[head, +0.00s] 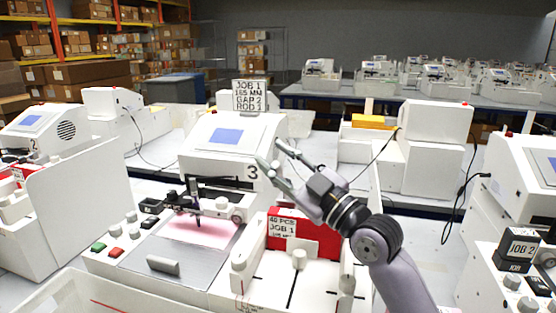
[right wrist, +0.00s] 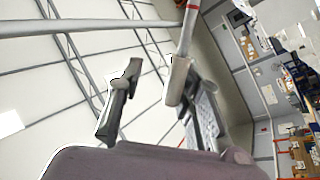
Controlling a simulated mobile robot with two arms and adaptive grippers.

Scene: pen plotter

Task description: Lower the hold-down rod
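The plotter marked 3 (head: 215,160) stands at centre left, with a blue screen and a pink-lit bed (head: 195,232). A dark upright pen-like part (head: 193,190) and a thin crosswise bar with pale round knobs (head: 222,203) sit over the bed. I cannot tell for sure which part is the hold-down rod. My right gripper (head: 272,157) is open and empty in the head view, right of the screen and above the bed. Its two spread fingers (right wrist: 150,85) show in the right wrist view with nothing between them. My left gripper is not in view.
A sign (head: 249,95) stands behind the plotter. Green and red buttons (head: 98,247) line the bed's left front. Other plotters (head: 520,165) stand either side.

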